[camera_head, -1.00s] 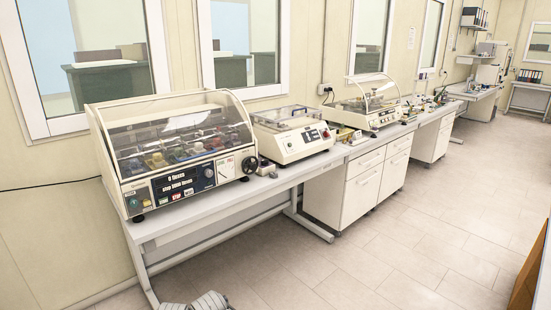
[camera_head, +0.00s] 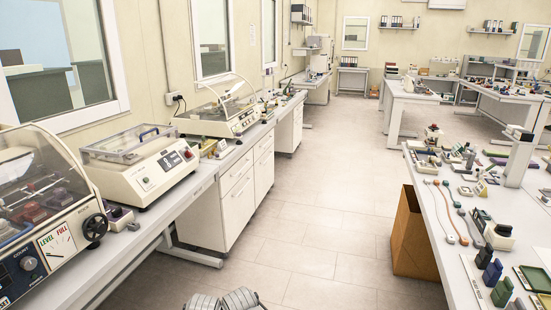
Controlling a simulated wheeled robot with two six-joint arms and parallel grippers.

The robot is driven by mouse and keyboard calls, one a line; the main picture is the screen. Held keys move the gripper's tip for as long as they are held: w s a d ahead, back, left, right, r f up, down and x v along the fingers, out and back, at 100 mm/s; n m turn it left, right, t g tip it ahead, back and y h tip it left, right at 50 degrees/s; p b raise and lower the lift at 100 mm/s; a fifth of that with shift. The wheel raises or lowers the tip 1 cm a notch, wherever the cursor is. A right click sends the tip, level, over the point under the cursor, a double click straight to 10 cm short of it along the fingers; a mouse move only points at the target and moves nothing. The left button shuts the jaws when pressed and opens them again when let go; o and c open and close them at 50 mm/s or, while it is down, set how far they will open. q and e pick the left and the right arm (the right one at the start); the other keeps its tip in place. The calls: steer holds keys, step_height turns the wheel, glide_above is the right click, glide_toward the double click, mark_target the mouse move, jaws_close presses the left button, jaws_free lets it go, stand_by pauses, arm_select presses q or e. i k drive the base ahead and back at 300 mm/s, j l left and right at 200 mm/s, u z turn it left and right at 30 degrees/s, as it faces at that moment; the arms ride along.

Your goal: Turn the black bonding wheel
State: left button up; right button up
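A black round wheel (camera_head: 95,227) with a crank-like knob sits on the right end of the clear-lidded testing machine (camera_head: 58,243) at the left edge. I cannot tell from its looks whether this is the bonding wheel. Neither of my grippers shows clearly; only grey rounded parts of my own body show at the bottom middle, and nothing touches the wheel.
A white box machine (camera_head: 140,165) and another clear-lidded machine (camera_head: 222,112) stand farther along the left bench. A right-hand table (camera_head: 446,240) holds several small tools and blocks. A brown bin (camera_head: 414,240) stands beside it. The tiled floor (camera_head: 305,215) between is clear.

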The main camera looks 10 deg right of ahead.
mark_target(433, 127)
steer(key=i+l+z, duration=0.1)
steer(key=i+z, duration=0.3)
steer(key=i, duration=0.45)
steer(key=i+j+z, duration=0.2)
steer(key=i+z, duration=0.2)
steer(key=i, duration=0.4)
steer(key=i+l+z, duration=0.15)
steer(key=i+z, duration=0.25)
steer(key=i, duration=0.2)
steer(key=i+z, duration=0.4)
steer(key=i, duration=0.25)
steer(key=i+j+z, duration=0.2)
steer(key=i+z, duration=0.2)
steer(key=i, duration=0.2)
